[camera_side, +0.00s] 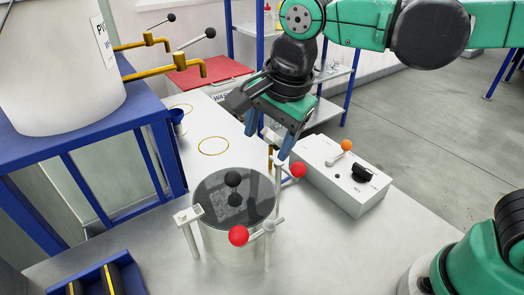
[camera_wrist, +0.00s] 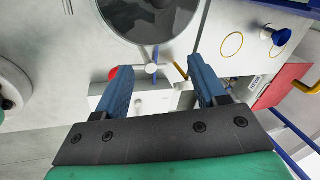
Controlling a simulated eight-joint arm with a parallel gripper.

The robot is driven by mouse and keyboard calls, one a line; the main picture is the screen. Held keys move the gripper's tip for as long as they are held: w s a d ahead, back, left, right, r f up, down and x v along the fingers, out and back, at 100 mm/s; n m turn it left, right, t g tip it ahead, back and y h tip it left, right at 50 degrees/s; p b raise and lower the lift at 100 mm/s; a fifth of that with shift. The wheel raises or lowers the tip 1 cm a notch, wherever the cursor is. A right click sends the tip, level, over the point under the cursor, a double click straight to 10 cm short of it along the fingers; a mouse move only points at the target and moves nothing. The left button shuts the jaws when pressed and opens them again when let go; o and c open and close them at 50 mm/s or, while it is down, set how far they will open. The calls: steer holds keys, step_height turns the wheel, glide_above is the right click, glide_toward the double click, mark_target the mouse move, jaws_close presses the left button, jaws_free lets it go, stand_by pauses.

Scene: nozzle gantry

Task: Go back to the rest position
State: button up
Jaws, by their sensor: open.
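My gripper (camera_side: 269,138) is held in the air above the far right side of a round metal pot with a dark lid (camera_side: 234,197). Its two blue fingers are apart with nothing between them. In the wrist view my gripper (camera_wrist: 160,72) also shows spread and empty. The pot lid (camera_wrist: 150,12) is at the top of that view, partly cut off.
A white control box (camera_side: 342,175) with an orange-tipped lever (camera_side: 346,145) stands close right of my gripper. A blue stand (camera_side: 90,130) bears a white tank (camera_side: 60,70) with brass taps (camera_side: 178,70) at left. A red-lidded bin (camera_side: 205,75) is behind.

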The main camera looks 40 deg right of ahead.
steer(key=s+d+f+n+t, duration=0.1)
steer(key=d+f+n+t, duration=0.1)
steer(key=d+n, duration=0.3)
steer(key=s+d+f+n+t, duration=0.1)
steer(key=s+d+n, duration=0.1)
steer(key=d+n, duration=0.4)
steer(key=shift+s+d+f+n+t, duration=0.15)
steer(key=shift+d+f+n+t, duration=0.2)
steer(key=shift+n, duration=1.35)
